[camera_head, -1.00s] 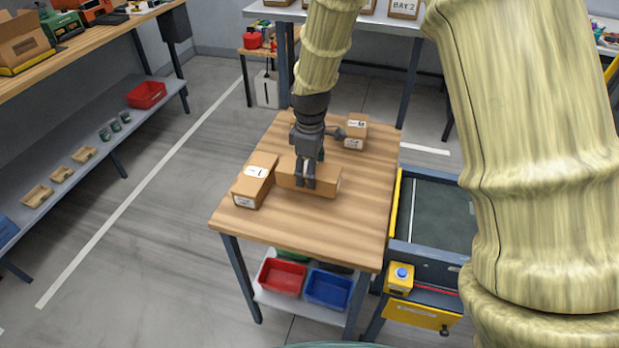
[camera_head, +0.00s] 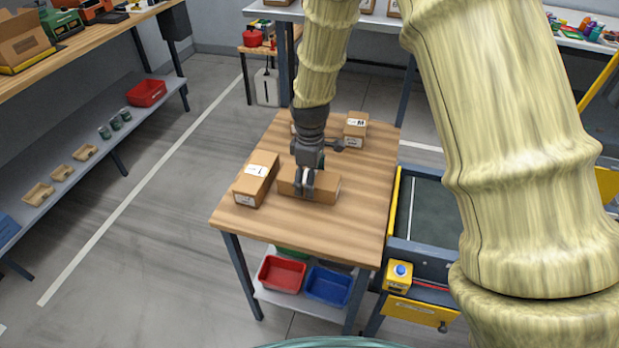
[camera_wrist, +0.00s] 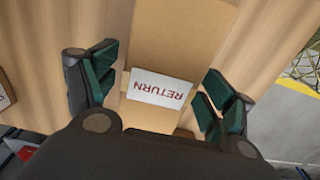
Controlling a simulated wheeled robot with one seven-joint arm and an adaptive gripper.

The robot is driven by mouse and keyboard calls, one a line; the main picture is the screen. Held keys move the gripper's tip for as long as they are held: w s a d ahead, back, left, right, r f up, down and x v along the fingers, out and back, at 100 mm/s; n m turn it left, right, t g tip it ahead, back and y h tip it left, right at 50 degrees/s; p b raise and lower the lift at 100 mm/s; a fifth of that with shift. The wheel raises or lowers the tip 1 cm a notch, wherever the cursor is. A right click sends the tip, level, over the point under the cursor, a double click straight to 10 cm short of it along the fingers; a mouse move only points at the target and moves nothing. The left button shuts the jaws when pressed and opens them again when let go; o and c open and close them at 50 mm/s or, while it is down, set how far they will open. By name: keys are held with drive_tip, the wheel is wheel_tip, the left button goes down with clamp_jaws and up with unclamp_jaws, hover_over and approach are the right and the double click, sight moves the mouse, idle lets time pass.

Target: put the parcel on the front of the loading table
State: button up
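A brown cardboard parcel (camera_head: 326,187) lies near the middle of the wooden loading table (camera_head: 300,225). In the wrist view the parcel (camera_wrist: 180,35) has a white label reading RETURN. My gripper (camera_head: 305,185) is at this parcel, pointing down. In the wrist view my gripper (camera_wrist: 158,90) has its fingers spread apart, one on each side of the label. I see no firm hold, and the parcel appears to rest on the table. Finger contact with its sides cannot be told.
A labelled box (camera_head: 256,180) stands close to the parcel's left. Another box (camera_head: 355,130) stands at the back right, and one is partly hidden behind my gripper. The table's front strip is clear. A yellow-edged conveyor (camera_head: 430,215) adjoins the right.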

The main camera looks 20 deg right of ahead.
wheel_tip(320, 180, up, 12)
drive_tip(key=b, duration=0.1)
drive_tip(key=shift+r, duration=0.15)
idle(0.7)
